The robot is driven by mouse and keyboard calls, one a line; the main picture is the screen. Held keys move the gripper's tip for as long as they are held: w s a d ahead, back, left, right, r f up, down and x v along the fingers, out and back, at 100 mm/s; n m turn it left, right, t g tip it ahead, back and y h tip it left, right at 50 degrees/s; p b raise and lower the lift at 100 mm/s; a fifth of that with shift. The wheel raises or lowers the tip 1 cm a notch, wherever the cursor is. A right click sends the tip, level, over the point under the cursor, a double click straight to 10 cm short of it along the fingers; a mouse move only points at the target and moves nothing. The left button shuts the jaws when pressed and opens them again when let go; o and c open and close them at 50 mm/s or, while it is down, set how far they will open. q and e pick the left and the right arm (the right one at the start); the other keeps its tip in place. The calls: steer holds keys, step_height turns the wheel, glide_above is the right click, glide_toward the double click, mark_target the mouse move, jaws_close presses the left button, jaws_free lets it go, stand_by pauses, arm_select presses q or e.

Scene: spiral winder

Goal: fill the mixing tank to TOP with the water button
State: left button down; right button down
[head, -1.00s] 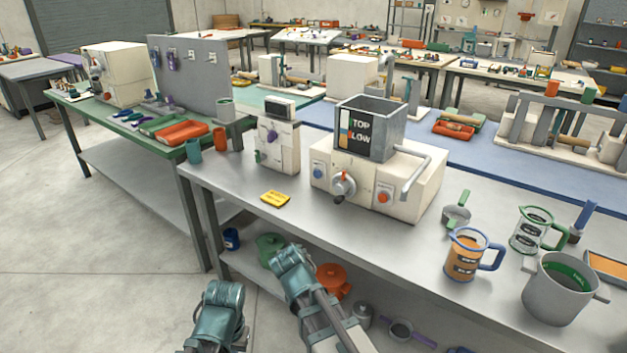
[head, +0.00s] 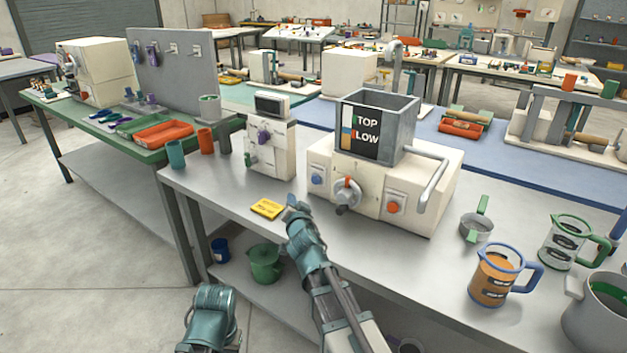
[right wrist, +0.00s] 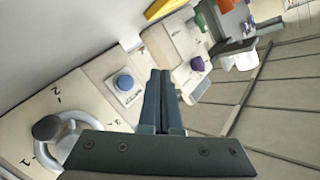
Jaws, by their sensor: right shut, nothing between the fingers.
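The grey mixing tank (head: 407,130) stands on a cream base on the workbench. Its dark front panel (head: 362,130) reads TOP and LOW; I cannot make out the water level. The base front has a blue button (head: 316,180) at left, a grey dial (head: 346,196) in the middle and an orange button (head: 393,208) at right. My right gripper (head: 293,204) is shut and empty, below and left of the blue button, apart from it. In the right wrist view, the shut fingers (right wrist: 160,78) point past the blue button (right wrist: 124,83), which lies left of them. My left gripper is out of view.
A yellow card (head: 268,208) lies on the bench left of my right gripper. A cream device with a purple knob (head: 264,138) stands behind it. A curved pipe (head: 433,183) runs along the base's right side. Pitchers (head: 493,276) and a pot (head: 600,315) stand at right.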

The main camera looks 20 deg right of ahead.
mark_target(311, 179)
steer(key=shift+w+d, duration=0.9)
steer(key=shift+d, duration=0.25)
steer(key=shift+w+d, duration=0.9)
steer(key=shift+d, duration=0.3)
steer(key=shift+w+d, duration=0.9)
steer(key=shift+d, duration=0.25)
steer(key=shift+w+d, duration=0.25)
steer(key=shift+d, duration=0.1)
steer(key=shift+w+d, duration=0.25)
steer(key=shift+d, duration=0.1)
stand_by(3.8)
